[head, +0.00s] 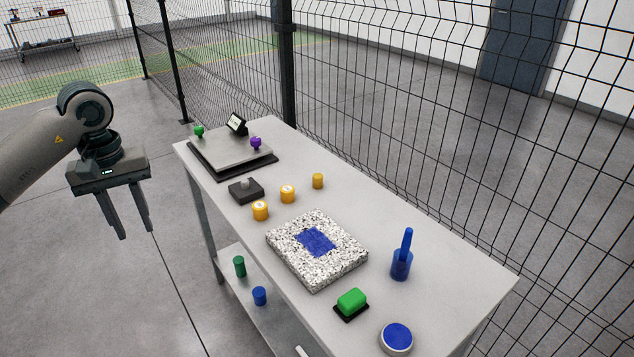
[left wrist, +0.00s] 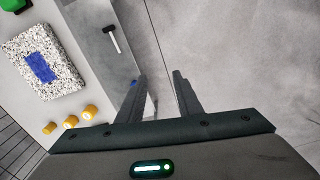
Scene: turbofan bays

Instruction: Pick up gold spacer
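Three small gold cylinders stand upright on the table. A plain, slimmer gold one (head: 317,181) is at the back; two others, a middle one (head: 287,194) and a front one (head: 260,211), have pale marks on top. I cannot tell for certain which is the gold spacer. The left wrist view shows the three in a row at lower left: the plain one (left wrist: 49,128), the middle one (left wrist: 70,121) and the front one (left wrist: 89,112). My left gripper (head: 136,235) is open and empty, pointing down, left of the table and apart from the cylinders. It also shows in the left wrist view (left wrist: 160,76).
The table (head: 455,270) holds a speckled plate (head: 345,255), a grey scale (head: 230,150), a dark block (head: 246,190), a blue bottle (head: 402,264), a green block (head: 351,301) and a round blue-topped dish (head: 397,337). A mesh fence (head: 420,120) runs behind it.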

